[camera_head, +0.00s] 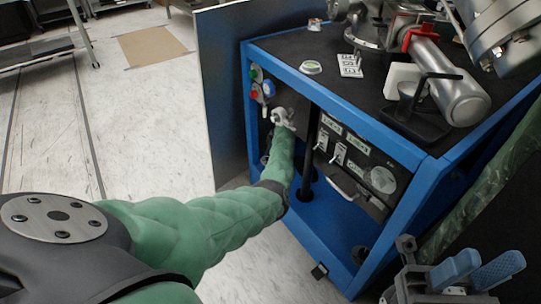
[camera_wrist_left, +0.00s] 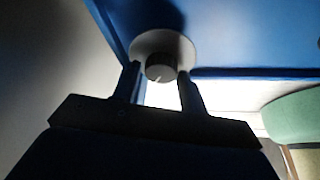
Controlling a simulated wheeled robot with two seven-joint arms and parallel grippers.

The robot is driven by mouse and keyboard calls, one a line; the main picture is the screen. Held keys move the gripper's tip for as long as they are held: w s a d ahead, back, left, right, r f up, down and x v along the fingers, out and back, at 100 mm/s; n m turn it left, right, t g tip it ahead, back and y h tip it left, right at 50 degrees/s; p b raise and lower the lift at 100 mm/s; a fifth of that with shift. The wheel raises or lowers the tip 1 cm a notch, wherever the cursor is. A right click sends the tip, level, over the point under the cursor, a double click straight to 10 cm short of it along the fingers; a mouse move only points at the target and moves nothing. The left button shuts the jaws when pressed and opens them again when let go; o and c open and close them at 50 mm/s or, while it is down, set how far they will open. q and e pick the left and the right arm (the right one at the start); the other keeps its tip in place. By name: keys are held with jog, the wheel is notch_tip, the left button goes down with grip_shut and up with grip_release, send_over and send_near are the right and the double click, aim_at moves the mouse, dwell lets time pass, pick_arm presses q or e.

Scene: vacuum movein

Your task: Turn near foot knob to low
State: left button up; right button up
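In the left wrist view a dark round knob (camera_wrist_left: 160,67) with a pale pointer mark sits on a light round plate (camera_wrist_left: 150,45) against a blue panel. My left gripper (camera_wrist_left: 160,88) is open, with one finger on each side of the knob and visible gaps to it. In the head view my left arm reaches to the blue cart (camera_head: 311,219), and I cannot make out its fingertips or match this knob there. My right gripper (camera_head: 478,268) is open and empty at the lower right, with blue finger pads.
The cart's front has a panel with switches and a dial (camera_head: 381,180), plus coloured buttons (camera_head: 268,88). Metal vacuum parts (camera_head: 450,85) and a white label (camera_head: 350,66) are on its black top. A dark upright panel (camera_head: 222,90) stands at its left.

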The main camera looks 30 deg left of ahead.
pick_arm(q)
jog(key=shift+o, duration=1.1)
jog(key=shift+r, duration=0.1)
jog(key=p+v, duration=0.2)
jog(key=v, duration=0.5)
jog(key=shift+w+r, duration=0.2)
jog(key=shift+r, duration=0.05)
jog(key=shift+d+f, duration=0.1)
